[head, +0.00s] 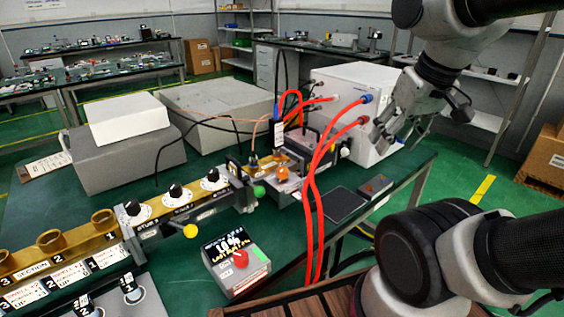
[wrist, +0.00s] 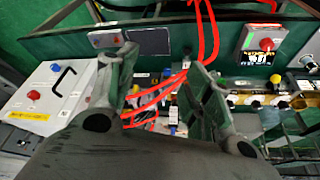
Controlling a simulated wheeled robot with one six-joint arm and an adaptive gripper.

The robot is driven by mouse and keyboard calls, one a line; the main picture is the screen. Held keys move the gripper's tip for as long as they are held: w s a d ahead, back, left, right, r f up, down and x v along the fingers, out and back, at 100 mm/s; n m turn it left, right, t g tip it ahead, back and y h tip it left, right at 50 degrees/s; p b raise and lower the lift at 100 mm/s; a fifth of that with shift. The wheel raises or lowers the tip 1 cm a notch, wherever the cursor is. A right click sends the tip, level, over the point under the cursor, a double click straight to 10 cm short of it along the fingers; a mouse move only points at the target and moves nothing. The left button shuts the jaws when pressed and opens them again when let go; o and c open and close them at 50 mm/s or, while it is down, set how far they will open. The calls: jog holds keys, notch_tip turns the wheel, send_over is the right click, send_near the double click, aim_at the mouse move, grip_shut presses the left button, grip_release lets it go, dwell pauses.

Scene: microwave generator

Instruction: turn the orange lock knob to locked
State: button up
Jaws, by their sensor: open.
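The orange lock knob (head: 282,171) appears as a small orange part on the brass-coloured assembly in the middle of the bench in the head view. Its lock position is too small to read. My gripper (head: 398,130) is up and to the right of it, in front of the white box, and well apart from the knob. In the wrist view my gripper (wrist: 162,60) shows two spread fingers with nothing held between them. I cannot pick out the orange knob there; the fingers and clutter may hide it.
Thick red cables (head: 316,170) arch from the white box (head: 349,88) down between my gripper and the assembly. A control box with a red button (head: 241,258) stands at the front. A black flat pad (head: 345,204) lies right of the cables. Dials (head: 176,192) line the brass rail.

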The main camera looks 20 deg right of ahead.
jog(key=w, duration=0.1)
jog(key=n+g, duration=0.4)
jog(key=n, duration=0.8)
send_over(282, 169)
jog(key=f, duration=1.3)
jog(key=shift+s+f, duration=0.1)
jog(key=shift+s, duration=0.15)
jog(key=shift+w+n, duration=0.2)
jog(key=shift+n, duration=0.3)
jog(key=shift+a+f+n, duration=0.1)
jog(key=shift+f+n, duration=0.2)
jog(key=shift+f, duration=0.05)
notch_tip(282, 169, down, 7)
jog(key=shift+r, duration=0.1)
